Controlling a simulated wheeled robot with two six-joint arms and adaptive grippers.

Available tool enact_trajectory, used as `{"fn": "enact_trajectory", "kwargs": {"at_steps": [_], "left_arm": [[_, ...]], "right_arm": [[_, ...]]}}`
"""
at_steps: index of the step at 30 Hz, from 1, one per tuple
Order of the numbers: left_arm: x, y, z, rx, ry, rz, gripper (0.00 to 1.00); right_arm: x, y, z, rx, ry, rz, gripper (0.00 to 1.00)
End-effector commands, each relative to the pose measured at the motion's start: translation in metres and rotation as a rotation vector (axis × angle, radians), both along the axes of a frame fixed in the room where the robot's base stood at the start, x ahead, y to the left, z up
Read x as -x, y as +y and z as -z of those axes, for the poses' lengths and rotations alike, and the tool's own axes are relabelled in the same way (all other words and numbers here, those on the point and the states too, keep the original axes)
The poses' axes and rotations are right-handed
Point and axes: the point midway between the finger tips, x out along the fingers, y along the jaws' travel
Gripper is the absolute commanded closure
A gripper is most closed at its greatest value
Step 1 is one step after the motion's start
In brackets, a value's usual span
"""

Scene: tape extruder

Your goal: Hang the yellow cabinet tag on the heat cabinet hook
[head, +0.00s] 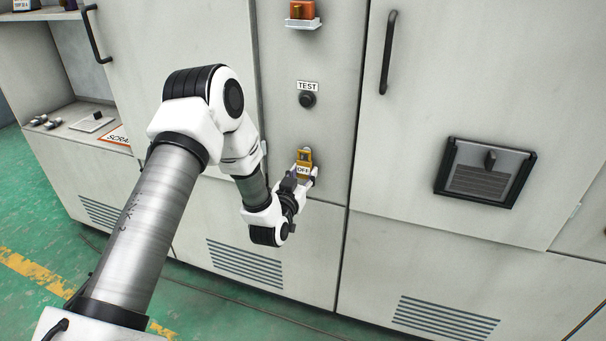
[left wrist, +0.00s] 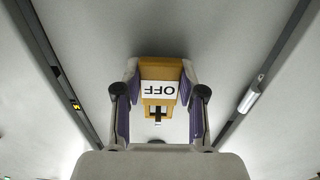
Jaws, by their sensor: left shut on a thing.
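The yellow tag (head: 304,158) carries a white OFF label and is in front of the narrow middle cabinet panel, below the TEST knob. My left gripper (head: 302,176) is shut on it. In the left wrist view the yellow tag (left wrist: 158,72) sits between the two purple-padded fingers of my left gripper (left wrist: 160,105), its OFF label upside down. A dark cross-shaped detail shows beside the label; I cannot tell whether it is a slot or a hook. I cannot make out the hook in the head view, or whether the tag touches the panel. My right gripper is out of view.
A TEST knob (head: 307,100) is above the tag. An orange item (head: 302,9) on a white holder is higher up. A black handle (head: 388,52) is on the right door, with a black-framed latch panel (head: 486,172) lower right. An open shelf (head: 75,120) is at left.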

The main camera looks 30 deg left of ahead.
Motion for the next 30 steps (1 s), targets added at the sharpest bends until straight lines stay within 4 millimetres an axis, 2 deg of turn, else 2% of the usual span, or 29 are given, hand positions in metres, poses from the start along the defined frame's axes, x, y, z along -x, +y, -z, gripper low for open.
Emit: {"fn": "enact_trajectory", "kwargs": {"at_steps": [3, 4, 6, 17, 20, 30], "left_arm": [[0.0, 0.0, 0.0, 0.0, 0.0, 0.0, 1.0], [0.0, 0.0, 0.0, 0.0, 0.0, 0.0, 0.5], [0.0, 0.0, 0.0, 0.0, 0.0, 0.0, 0.31], [0.005, -0.001, 0.001, 0.001, 0.002, 0.0, 0.31], [0.018, -0.004, 0.001, 0.002, 0.004, 0.0, 0.31], [0.099, -0.023, 0.002, 0.002, 0.006, 0.001, 0.31]], "right_arm": [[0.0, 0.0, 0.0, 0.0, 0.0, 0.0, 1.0], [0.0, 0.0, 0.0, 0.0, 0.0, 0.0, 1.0], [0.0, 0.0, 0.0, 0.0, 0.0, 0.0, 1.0], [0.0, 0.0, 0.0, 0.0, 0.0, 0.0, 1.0], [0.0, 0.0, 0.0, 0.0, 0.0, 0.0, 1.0], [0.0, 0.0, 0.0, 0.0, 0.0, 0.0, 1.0]]}}
